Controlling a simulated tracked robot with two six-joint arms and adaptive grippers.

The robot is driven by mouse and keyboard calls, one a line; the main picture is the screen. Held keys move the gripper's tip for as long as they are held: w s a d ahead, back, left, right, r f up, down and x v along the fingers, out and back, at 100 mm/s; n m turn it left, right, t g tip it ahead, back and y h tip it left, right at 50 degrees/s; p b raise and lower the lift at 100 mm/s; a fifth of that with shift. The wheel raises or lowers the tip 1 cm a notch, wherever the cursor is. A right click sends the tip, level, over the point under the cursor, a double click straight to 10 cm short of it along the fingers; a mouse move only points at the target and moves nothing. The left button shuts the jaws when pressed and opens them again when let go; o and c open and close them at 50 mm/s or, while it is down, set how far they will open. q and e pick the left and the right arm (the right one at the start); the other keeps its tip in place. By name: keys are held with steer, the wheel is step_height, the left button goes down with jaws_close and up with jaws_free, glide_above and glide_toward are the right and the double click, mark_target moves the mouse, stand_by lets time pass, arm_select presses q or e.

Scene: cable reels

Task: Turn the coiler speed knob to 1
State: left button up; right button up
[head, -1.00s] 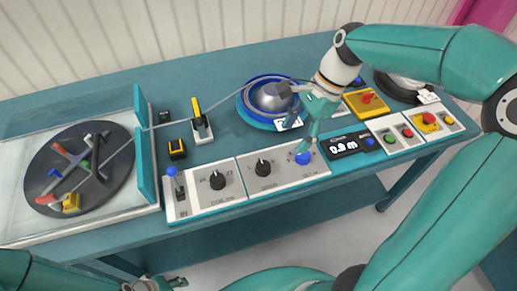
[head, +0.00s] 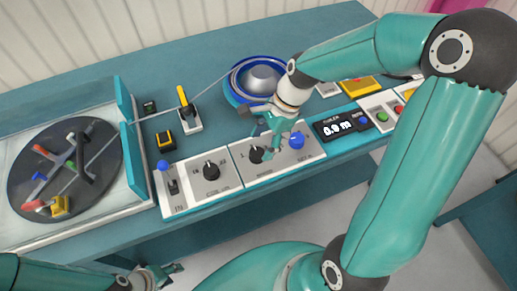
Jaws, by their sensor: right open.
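Two black knobs sit on the white control panels along the table's front edge. One is the left black knob (head: 211,170). The other is the right black knob (head: 257,154), beside a blue knob (head: 296,141). The panel lettering is too small to tell which one is the coiler speed knob. My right gripper (head: 263,146) is open, pointing down at the right black knob, partly covering it. I cannot tell whether it touches the knob. My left gripper (head: 163,276) is low at the bottom edge, away from the panels; its jaw state is unclear.
A blue-topped lever (head: 163,167) stands left of the knobs. A length display (head: 338,128) reads about 0.9 m, with green button (head: 382,117) to its right. The coiler disc (head: 66,170) lies at left, and a blue reel (head: 237,88) stands behind the panels.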

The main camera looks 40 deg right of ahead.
mark_target(258, 152)
steer(key=shift+x, duration=1.8)
steer(key=c, duration=1.1)
steer(key=shift+c, duration=0.2)
